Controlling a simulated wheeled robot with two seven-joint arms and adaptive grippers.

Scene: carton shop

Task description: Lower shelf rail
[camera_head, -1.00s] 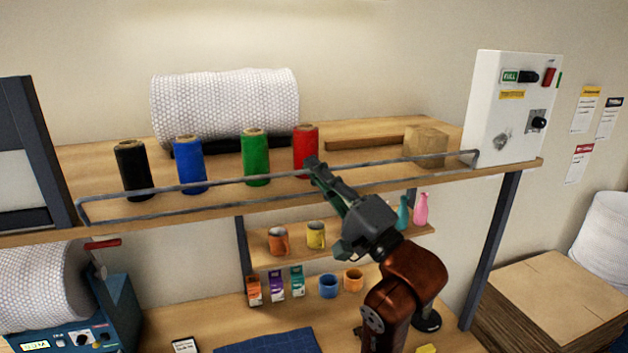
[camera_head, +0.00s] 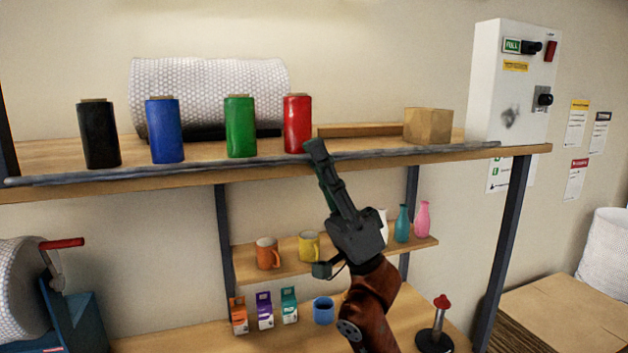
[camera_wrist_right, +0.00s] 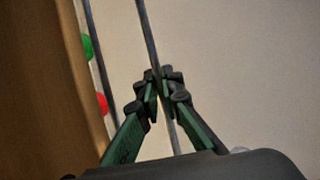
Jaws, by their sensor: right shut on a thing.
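The shelf rail (camera_head: 240,164) is a long thin grey metal bar along the front edge of the top shelf (camera_head: 60,157). It runs from the far left to near the white control box on the right. My right gripper (camera_head: 314,147) reaches up from below and is shut on the rail, near its middle. In the right wrist view the rail (camera_wrist_right: 149,40) passes between the two green-and-black fingers (camera_wrist_right: 161,88). A second thin bar or edge runs parallel to it there. My left gripper is not in view.
Black (camera_head: 99,135), blue (camera_head: 165,130), green (camera_head: 240,127) and red (camera_head: 297,124) spools stand close behind the rail. A cardboard box (camera_head: 428,126) sits farther right, near the control box (camera_head: 497,80). Mugs, vases and small cartons stand below.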

